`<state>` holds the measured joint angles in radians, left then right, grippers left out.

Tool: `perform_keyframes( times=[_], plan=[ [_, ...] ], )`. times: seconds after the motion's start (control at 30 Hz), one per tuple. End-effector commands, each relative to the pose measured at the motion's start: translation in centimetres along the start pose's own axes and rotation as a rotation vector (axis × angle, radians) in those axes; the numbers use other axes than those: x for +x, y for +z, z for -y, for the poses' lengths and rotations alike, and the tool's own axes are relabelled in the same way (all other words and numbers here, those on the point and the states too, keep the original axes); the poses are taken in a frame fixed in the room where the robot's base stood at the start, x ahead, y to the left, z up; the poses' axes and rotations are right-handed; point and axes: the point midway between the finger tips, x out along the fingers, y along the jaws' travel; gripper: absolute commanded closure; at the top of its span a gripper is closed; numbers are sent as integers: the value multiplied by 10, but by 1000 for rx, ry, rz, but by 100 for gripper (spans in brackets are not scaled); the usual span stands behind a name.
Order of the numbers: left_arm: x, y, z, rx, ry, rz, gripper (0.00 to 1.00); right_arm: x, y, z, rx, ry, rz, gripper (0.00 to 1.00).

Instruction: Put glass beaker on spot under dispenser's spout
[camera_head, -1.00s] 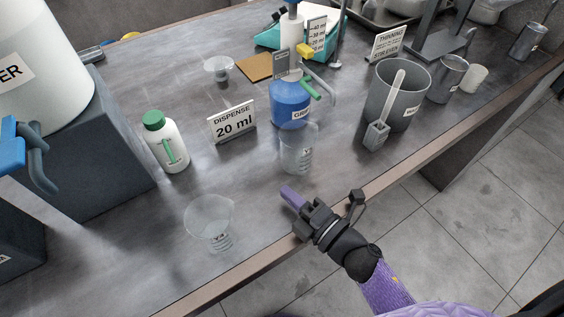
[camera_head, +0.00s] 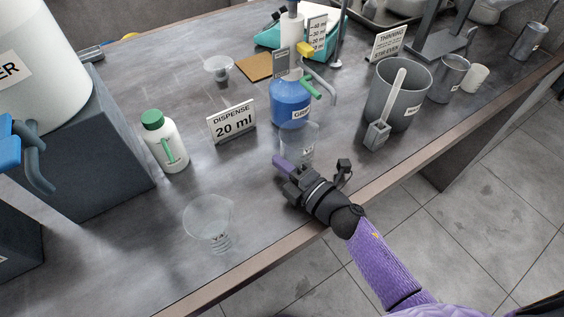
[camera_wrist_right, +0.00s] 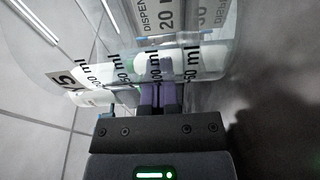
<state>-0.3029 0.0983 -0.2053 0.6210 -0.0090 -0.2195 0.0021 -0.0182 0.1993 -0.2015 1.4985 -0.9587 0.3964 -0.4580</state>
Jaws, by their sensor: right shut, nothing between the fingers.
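A clear glass beaker (camera_head: 300,141) stands upright on the bench, just in front of the blue dispenser bottle (camera_head: 290,104). The dispenser's grey curved spout (camera_head: 322,84) reaches out to the right above the beaker's level. Whether the beaker is exactly beneath the spout's end I cannot tell. My right gripper (camera_head: 281,164) is shut and empty, at the beaker's near side, hiding its lower part. In the right wrist view, the purple fingers (camera_wrist_right: 159,97) are together, close against or beside the beaker's marked wall (camera_wrist_right: 205,62). Contact is unclear. My left gripper is not in view.
A second clear vessel (camera_head: 209,222) stands at the front left. A white bottle with a green cap (camera_head: 167,146) and the 20 ml sign (camera_head: 232,122) stand left of the dispenser. A grey bucket with a scoop (camera_head: 414,84) stands right. The bench's front edge is near my right arm.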

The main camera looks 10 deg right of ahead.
Motion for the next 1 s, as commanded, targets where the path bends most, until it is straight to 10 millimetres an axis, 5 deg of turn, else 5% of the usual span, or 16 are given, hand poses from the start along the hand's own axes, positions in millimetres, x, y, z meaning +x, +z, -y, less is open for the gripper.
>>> perform_keyframes(
  times=[0.43, 1.0],
  plan=[
    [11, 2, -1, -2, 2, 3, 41, -23, 64, 1, -2, -1, 0, 100],
    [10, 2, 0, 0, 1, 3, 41, -24, 67, 0, 0, 0, 0, 100]
  ],
)
